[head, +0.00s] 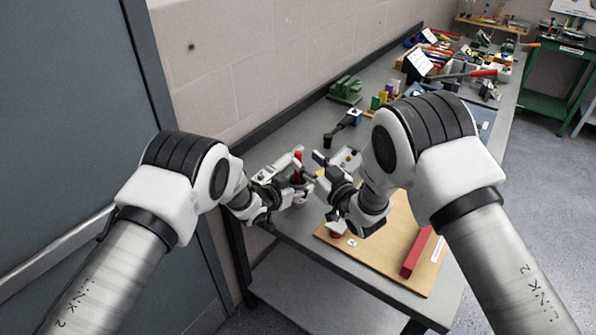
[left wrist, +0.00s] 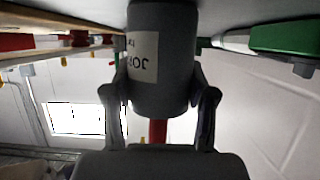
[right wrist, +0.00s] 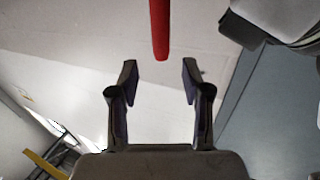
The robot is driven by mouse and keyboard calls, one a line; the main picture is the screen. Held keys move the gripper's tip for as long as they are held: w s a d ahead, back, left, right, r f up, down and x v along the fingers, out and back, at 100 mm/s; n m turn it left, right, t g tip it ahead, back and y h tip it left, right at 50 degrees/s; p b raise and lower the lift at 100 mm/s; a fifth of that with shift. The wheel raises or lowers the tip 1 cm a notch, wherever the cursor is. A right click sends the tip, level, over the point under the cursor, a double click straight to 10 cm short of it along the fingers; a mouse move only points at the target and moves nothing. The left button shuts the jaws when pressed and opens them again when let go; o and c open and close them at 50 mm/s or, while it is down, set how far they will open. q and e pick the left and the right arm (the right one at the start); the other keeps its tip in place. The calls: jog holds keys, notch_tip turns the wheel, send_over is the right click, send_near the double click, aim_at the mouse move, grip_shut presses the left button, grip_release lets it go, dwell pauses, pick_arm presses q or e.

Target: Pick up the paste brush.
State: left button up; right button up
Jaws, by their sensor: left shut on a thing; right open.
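My left gripper (left wrist: 160,105) is shut on a grey cylindrical pot (left wrist: 160,55) with a white, partly readable label. In the left wrist view a red rod (left wrist: 158,131) shows beyond the pot. In the head view the rod, seemingly the paste brush's handle (head: 298,168), stands up by my left gripper (head: 294,188); the pot is mostly hidden there. In the right wrist view the red handle (right wrist: 159,30) points toward the gap of my right gripper (right wrist: 160,75). That gripper is open and empty, with the handle's end just beyond its fingertips. The bristles are hidden.
A wooden board (head: 395,258) with a red bar (head: 416,252) lies on the bench at right of the grippers. A green block (head: 346,90) and crowded tools stand farther back. A wall runs along the bench's left side.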

aim_at(300, 154)
jog(key=x, duration=0.5)
grip_shut()
notch_tip(300, 154, up, 10)
jog(key=shift+r, duration=0.1)
pick_arm(q)
jog(key=o, duration=1.4)
jog(key=shift+s, duration=0.1)
